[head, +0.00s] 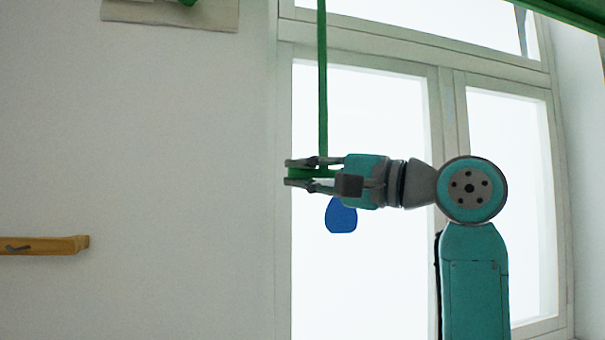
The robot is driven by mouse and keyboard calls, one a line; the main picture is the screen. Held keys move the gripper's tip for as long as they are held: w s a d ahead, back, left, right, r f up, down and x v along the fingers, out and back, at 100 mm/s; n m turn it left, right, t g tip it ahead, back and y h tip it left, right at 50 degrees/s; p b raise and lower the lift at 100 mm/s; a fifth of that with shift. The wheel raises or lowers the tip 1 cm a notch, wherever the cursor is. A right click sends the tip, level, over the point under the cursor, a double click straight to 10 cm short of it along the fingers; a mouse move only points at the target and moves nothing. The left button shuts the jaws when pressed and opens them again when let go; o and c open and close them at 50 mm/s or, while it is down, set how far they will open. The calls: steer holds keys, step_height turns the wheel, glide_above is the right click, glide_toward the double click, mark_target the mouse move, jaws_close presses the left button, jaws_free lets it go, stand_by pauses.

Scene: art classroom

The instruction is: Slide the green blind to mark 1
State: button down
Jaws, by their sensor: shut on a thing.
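In the head view a thin green rod (322,85) hangs straight down from above the frame, in front of the window. A green handle piece (308,172) is at its lower end. My gripper (292,173) reaches in from the right, level, and is shut on this green handle, one finger above and one below. A green bar (565,12), perhaps part of the green blind, crosses the top right corner. Its link to the rod is out of frame. I cannot make out a mark 1.
A blue rounded piece (341,215) shows just below my gripper, its upper part hidden. A pale-framed window (438,110) fills the right. A wooden rail (45,245) with a dark hook is at left. A beige board (170,14) is at upper left. The wall between is bare.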

steer(key=shift+f, duration=0.1)
step_height(320, 180, down, 25)
stand_by(0.4)
steer(key=c, duration=1.1)
jaws_free()
steer(key=shift+c, duration=0.2)
steer(key=v, duration=1.2)
